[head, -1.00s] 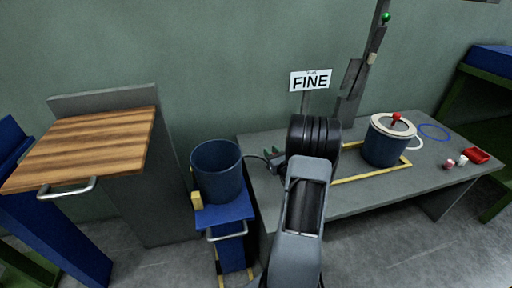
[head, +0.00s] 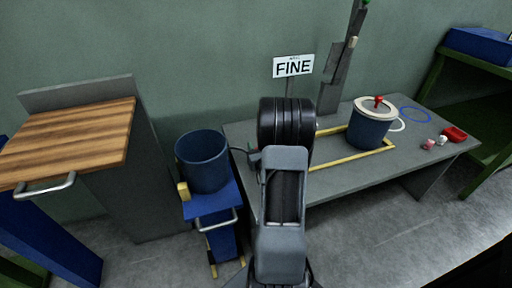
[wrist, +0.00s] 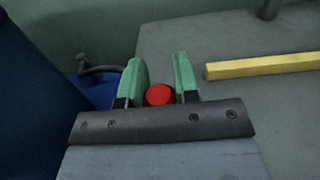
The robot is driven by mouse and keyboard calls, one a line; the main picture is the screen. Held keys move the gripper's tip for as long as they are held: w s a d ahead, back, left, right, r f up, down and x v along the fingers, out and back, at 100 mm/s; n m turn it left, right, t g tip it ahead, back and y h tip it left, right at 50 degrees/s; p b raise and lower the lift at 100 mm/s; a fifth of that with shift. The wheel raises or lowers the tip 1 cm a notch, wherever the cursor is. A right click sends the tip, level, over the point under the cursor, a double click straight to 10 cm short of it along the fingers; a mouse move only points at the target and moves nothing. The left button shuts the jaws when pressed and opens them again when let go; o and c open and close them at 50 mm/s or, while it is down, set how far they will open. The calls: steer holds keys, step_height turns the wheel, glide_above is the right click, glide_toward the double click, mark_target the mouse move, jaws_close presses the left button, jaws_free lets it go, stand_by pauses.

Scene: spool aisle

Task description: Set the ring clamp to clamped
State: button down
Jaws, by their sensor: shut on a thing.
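A blue drum (head: 368,130) with a pale ring-shaped rim (head: 359,108) and a red knob or lever (head: 378,101) stands on the grey table in the head view. I take the pale rim and red part for the ring clamp; its setting is too small to tell. My gripper (wrist: 158,60) shows in the wrist view with green fingers on both sides of a round red thing (wrist: 159,95), and is shut on it. In the head view my arm hides the gripper, which is well left of the drum.
A yellow frame (head: 352,157) lies around the drum on the table (head: 335,190). An open blue bin (head: 203,165) stands on a blue stand left of the table. A wooden-topped cabinet (head: 65,140) is further left.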

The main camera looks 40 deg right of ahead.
steer(key=c, duration=0.8)
jaws_free()
steer(key=shift+c, duration=0.2)
steer(key=shift+s, duration=0.1)
steer(key=p+v, duration=0.1)
steer(key=v, duration=0.4)
steer(key=shift+s+r, duration=0.1)
steer(key=shift+s, duration=0.1)
steer(key=p+v, duration=0.2)
steer(key=p, duration=0.1)
steer(key=p+v, duration=0.2)
steer(key=p, duration=0.1)
steer(key=shift+r+p, duration=0.25)
steer(key=shift+p, duration=0.15)
steer(key=shift+p+v, duration=0.8)
steer(key=shift+p, duration=0.2)
steer(key=shift+f+p+v, duration=0.15)
steer(key=shift+p+v, duration=0.35)
steer(key=shift+v, duration=0.2)
steer(key=shift+f+p+v, duration=0.15)
steer(key=shift+p+v, duration=0.3)
steer(key=shift+v, duration=0.2)
